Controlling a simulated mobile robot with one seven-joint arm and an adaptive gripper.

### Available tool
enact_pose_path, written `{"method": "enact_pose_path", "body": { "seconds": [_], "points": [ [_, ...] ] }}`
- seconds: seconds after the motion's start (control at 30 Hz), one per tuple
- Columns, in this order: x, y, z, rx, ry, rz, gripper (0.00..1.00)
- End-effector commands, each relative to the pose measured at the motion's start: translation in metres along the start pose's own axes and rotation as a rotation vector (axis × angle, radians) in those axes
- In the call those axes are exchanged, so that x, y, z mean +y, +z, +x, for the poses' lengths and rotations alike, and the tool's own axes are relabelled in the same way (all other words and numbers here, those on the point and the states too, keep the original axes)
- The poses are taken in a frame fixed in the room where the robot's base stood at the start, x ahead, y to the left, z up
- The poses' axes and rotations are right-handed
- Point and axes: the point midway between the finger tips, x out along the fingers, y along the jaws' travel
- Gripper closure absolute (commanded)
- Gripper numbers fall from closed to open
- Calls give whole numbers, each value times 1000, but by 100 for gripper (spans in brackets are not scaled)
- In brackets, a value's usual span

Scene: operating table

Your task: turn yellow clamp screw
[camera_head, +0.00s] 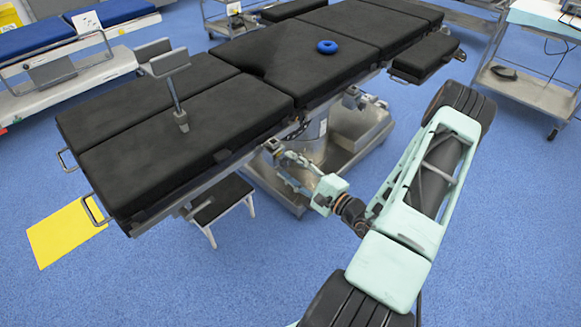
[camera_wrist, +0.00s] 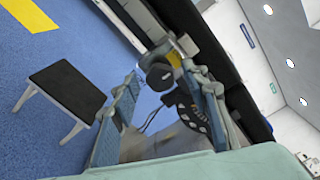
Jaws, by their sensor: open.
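In the wrist view a small yellow part (camera_wrist: 174,60), which looks like the yellow clamp screw, sits on a clamp under the table edge. A round black knob (camera_wrist: 159,76) is just beside it. My gripper (camera_wrist: 165,80) is open, with one finger on each side of the knob and the yellow part. I cannot tell whether a finger touches them. In the head view my gripper (camera_head: 280,157) is at the near side rail of the black operating table (camera_head: 190,140). The yellow part cannot be made out there.
A small black-topped step stool (camera_head: 222,198) stands under the table, left of my gripper. A yellow patch (camera_head: 62,233) lies on the floor at left. A metal trolley (camera_head: 530,92) stands at right. The blue floor in front is clear.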

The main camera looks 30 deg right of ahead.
Motion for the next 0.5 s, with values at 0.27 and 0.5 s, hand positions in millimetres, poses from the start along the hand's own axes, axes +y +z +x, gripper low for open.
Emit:
{"method": "enact_pose_path", "body": {
  "seconds": [0.27, 0.5],
  "points": [
    [0, -2, -45, 6, 0, 0, 58],
    [0, -1, -94, 5, 0, 0, 58]
  ]
}}
